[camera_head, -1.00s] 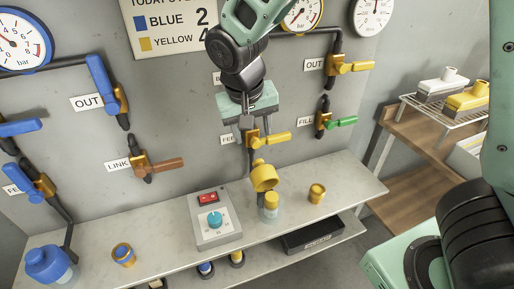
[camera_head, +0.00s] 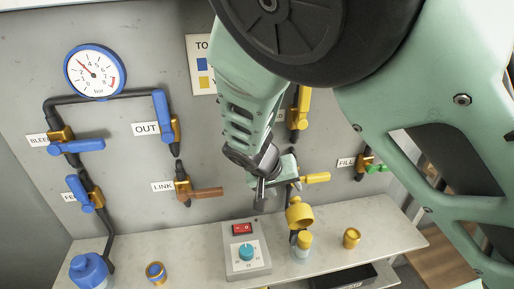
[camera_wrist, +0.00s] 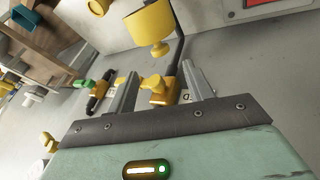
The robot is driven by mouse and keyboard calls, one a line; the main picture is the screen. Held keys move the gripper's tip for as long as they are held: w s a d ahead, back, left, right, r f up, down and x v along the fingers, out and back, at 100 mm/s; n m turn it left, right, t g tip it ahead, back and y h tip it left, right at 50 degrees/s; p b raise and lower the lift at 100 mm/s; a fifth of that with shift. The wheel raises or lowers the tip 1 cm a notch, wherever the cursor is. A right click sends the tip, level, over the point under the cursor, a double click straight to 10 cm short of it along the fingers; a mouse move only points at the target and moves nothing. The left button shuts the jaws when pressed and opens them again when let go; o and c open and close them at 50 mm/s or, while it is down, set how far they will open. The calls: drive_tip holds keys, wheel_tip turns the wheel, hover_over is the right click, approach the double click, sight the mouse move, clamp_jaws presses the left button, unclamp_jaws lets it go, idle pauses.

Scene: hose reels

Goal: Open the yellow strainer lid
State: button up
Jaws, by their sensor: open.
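The yellow strainer lid (camera_head: 299,214) is a cup-shaped piece, tilted up above its strainer bowl (camera_head: 302,246). A gap shows between lid and bowl, so the lid looks raised. The bowl is clear with a yellow top and stands on the bench. My gripper (camera_head: 262,194) is open and empty, above and to the left of the lid in the head view. In the wrist view the lid (camera_wrist: 151,24) lies beyond my fingertips (camera_wrist: 160,73), apart from them. The bowl is not clearly visible there.
A control box (camera_head: 246,250) with a red switch and teal knob stands left of the bowl. The yellow valve handle (camera_head: 316,178) sticks out near my gripper. A blue strainer (camera_head: 90,270) is at far left.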

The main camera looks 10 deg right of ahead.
sight(293, 199)
drive_tip(key=x, duration=0.8)
drive_tip(key=shift+d+f+p, duration=0.1)
drive_tip(key=shift+f+p, duration=0.15)
drive_tip(key=shift+p, duration=0.05)
